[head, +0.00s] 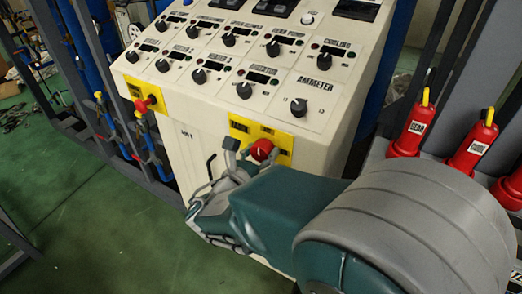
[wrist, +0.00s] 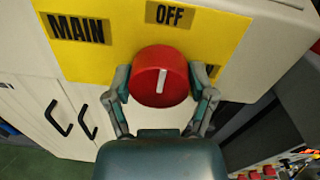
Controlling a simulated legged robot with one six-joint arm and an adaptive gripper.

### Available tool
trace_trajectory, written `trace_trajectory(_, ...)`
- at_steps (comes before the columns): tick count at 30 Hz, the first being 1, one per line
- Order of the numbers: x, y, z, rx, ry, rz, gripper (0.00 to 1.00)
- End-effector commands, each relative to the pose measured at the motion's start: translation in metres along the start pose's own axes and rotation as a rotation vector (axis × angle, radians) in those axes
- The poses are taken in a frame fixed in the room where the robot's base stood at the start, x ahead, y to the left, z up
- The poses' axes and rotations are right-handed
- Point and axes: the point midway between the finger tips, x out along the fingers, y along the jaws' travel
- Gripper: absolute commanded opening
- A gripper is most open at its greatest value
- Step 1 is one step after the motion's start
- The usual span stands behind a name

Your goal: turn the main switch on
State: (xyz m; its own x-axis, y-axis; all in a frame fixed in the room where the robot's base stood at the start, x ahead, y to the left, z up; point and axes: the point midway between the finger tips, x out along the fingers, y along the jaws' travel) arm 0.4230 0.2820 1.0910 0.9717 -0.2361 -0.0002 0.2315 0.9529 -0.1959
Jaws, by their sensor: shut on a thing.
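The main switch is a red round knob (wrist: 160,76) with a white line, on a yellow plate (wrist: 110,15) marked MAIN and OFF. The line stands nearly upright, its top toward the OFF label (wrist: 170,15). Another label to the right is mostly hidden behind a finger. My gripper (wrist: 162,85) is shut on the knob, one finger on each side. In the head view the knob (head: 262,149) sits on the panel's front below the dials, and my gripper (head: 247,152) reaches it from below; its far finger is hidden there.
A sloped control panel (head: 225,75) with several black dials rises above the switch. Another red knob (head: 146,103) on yellow is at left. Red fittings (head: 415,130) with yellow tops stand at right, beside my arm. Blue pipes and grey frames flank the panel. Green floor (head: 60,190) is open at left.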

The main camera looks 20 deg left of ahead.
Motion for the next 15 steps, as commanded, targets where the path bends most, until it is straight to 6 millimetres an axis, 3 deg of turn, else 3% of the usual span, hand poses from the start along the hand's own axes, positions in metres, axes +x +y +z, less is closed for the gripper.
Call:
trace_trajectory(8, -0.0002, 0.0017, 0.0004, 0.045, -0.003, 0.003, 0.24)
trace_trajectory(15, -0.0002, 0.0015, 0.0003, 0.189, -0.009, 0.002, 0.24)
